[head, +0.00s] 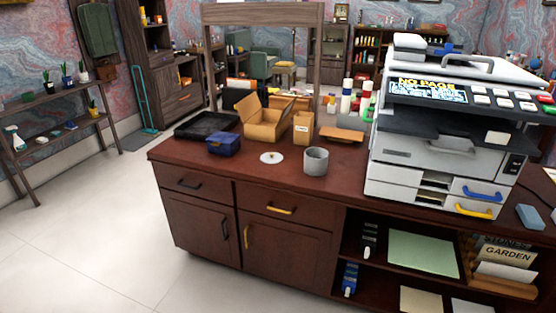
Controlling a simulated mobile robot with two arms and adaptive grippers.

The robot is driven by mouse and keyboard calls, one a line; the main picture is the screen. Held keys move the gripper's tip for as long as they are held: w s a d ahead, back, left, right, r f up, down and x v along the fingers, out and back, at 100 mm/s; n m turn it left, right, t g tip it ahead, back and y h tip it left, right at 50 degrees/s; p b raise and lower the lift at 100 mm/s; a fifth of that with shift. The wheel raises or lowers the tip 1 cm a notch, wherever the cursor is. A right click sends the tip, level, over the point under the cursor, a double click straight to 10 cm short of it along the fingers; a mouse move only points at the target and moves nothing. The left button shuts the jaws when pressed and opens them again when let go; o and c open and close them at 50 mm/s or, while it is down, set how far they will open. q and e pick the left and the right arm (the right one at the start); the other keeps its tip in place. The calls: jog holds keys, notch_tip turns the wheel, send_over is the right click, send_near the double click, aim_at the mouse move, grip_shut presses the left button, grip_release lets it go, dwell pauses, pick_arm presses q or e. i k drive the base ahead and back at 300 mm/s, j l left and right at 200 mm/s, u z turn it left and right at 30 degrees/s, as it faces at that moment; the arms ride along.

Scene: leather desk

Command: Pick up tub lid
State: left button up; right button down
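A flat, round white disc with a small dark spot at its middle, which looks like the tub lid (271,157), lies on the dark red-brown desk top near its front edge. A grey, open-topped round tub (315,162) stands just to its right, apart from it. Neither of my grippers shows in the head view, so nothing is seen touching the lid or the tub.
A blue box (224,143) stands left of the lid, with a black tray (205,125) behind it. An open cardboard box (265,122) and a small tan box (303,128) stand behind. A large printer (440,140) fills the right. Floor (110,220) at left is clear.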

aim_at(271, 158)
jog(key=i+u, duration=0.3)
jog(key=i, duration=0.35)
jog(key=i+l+u, duration=0.3)
jog(key=i, duration=0.3)
